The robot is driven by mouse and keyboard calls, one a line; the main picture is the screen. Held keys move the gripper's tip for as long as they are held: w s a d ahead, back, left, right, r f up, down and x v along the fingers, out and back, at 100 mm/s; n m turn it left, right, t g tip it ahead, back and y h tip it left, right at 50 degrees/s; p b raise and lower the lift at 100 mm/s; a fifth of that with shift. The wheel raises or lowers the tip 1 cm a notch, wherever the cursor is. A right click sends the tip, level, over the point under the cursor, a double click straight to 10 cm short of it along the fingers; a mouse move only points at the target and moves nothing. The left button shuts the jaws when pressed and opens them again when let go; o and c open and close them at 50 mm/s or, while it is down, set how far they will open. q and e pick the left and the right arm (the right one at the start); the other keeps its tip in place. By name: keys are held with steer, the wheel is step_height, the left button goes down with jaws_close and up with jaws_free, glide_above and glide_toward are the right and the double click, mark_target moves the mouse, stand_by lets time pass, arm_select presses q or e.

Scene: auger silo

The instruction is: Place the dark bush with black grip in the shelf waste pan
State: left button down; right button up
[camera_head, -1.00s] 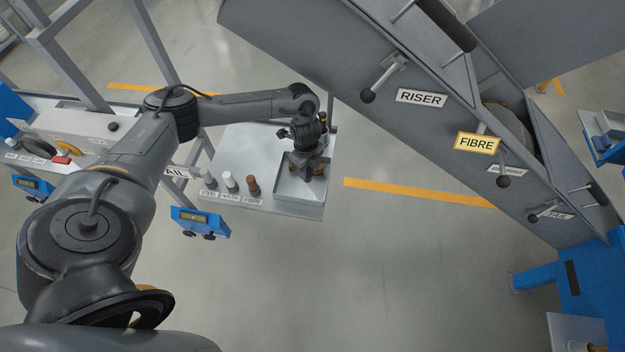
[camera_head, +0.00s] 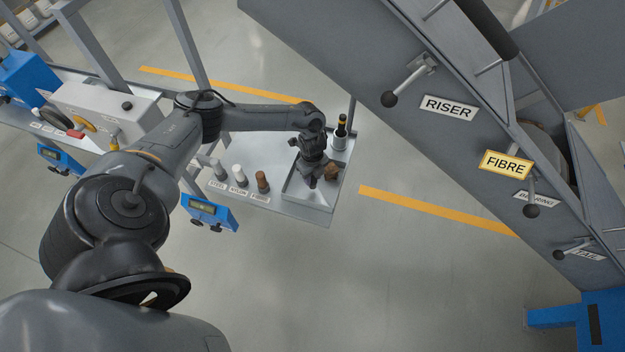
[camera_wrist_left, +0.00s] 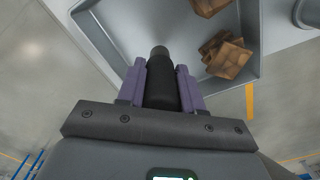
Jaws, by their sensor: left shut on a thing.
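My left gripper (camera_head: 313,182) is over the shelf waste pan (camera_head: 303,196), pointing down. In the left wrist view the gripper (camera_wrist_left: 160,75) is shut on the dark bush with black grip (camera_wrist_left: 161,88). The black grip lies between the purple fingers, and a dark grey end (camera_wrist_left: 160,53) sticks out beyond them over the pan (camera_wrist_left: 125,22). I cannot tell whether the bush touches the pan floor. In the head view the bush is hidden by the gripper. My right gripper is not in view.
Brown blocks (camera_wrist_left: 226,57) lie in the pan's right part. Steel (camera_head: 217,168), nylon (camera_head: 239,175) and fibre (camera_head: 262,182) bushes stand on the shelf left of the pan. The large grey auger housing (camera_head: 420,140) is at right.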

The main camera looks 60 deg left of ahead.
arm_select(q)
steer(key=shift+f, duration=1.3)
steer(key=shift+f, duration=0.15)
steer(key=c, duration=0.7)
jaws_free()
steer(key=shift+c, duration=0.2)
